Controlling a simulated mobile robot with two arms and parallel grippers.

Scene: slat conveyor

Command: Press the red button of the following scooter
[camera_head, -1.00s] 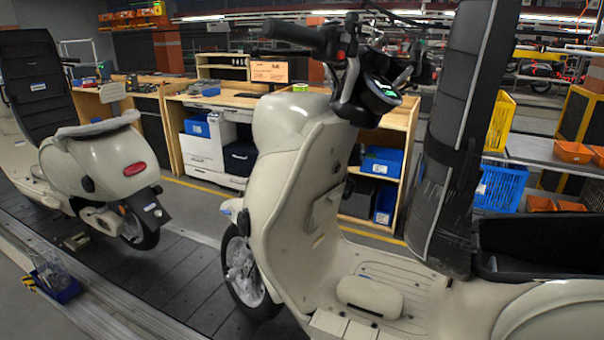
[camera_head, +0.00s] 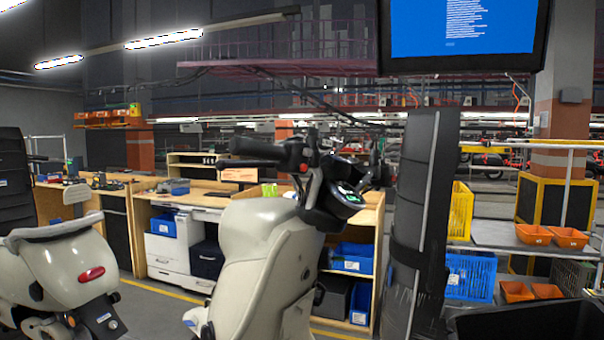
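A cream scooter (camera_head: 262,245) stands in the middle of the head view, its handlebar turned up toward me. Its left-hand grip (camera_head: 245,148) is black and points left. A small red spot, which looks like the red button (camera_head: 303,167), shows on the switch housing at that grip's inner end. The lit dashboard (camera_head: 348,196) sits to the right of it. A second cream scooter (camera_head: 50,270) with a red tail light stands at the left edge, partly cut off. Neither of my grippers shows in the view.
A tall black padded panel (camera_head: 420,210) rises just right of the scooter's handlebar. Wooden workbenches (camera_head: 140,200) stand behind. Yellow and blue crates (camera_head: 470,275) and orange bins (camera_head: 533,234) are at right. A blue-screen monitor (camera_head: 462,25) hangs at upper right.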

